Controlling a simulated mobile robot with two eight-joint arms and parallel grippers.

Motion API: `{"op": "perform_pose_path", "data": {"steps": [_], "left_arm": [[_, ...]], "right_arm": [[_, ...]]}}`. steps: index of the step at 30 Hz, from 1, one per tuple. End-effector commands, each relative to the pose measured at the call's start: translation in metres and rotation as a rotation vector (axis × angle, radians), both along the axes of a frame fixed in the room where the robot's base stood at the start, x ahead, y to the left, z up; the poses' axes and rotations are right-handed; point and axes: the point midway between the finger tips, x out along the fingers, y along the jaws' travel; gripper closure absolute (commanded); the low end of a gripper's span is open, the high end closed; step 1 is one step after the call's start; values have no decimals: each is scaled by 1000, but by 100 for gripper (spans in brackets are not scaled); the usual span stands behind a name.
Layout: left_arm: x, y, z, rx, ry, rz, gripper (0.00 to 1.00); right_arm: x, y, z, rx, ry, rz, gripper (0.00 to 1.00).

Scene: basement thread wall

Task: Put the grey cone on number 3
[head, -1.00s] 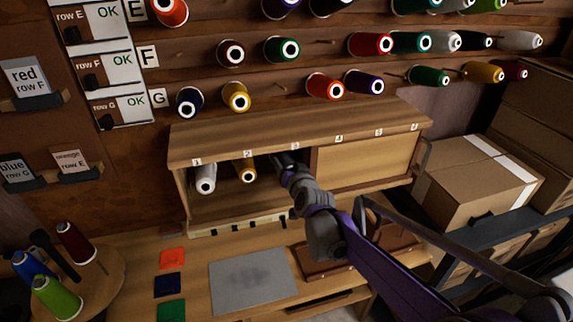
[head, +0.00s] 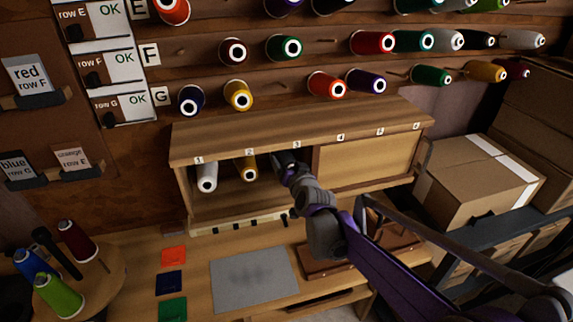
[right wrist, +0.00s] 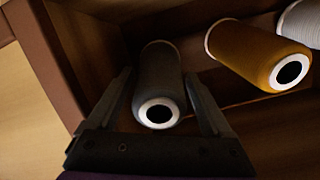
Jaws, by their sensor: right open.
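The dark grey cone (right wrist: 160,72) lies in the cabinet (head: 300,133) beside the yellow cone, its white ringed end toward the wrist camera. My right gripper (right wrist: 158,88) is open, with one finger on each side of the grey cone; I cannot tell whether they touch it. In the head view my right gripper (head: 284,168) reaches into the open bay under the number 3 label (head: 296,145), and the arm mostly hides the cone there. My left gripper is not in view.
A white cone (head: 207,177) is under number 1 and a yellow cone (head: 248,168) under number 2. A wooden panel (head: 365,160) closes the right half of the cabinet. Loaded thread rows hang above. A grey mat (head: 253,280) lies on the bench.

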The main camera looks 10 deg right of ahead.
Motion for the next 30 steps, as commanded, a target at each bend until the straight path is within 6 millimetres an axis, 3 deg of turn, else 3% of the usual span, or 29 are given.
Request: {"op": "perform_pose_path", "data": {"steps": [5, 18, 30], "left_arm": [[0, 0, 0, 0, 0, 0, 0], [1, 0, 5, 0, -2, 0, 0], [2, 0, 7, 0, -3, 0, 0]], "right_arm": [[-15, -3, 5, -1, -2, -5, 2], [-90, -3, 24, -2, -2, -3, 2], [-115, 1, 24, -15, 30, 19, 2]]}}
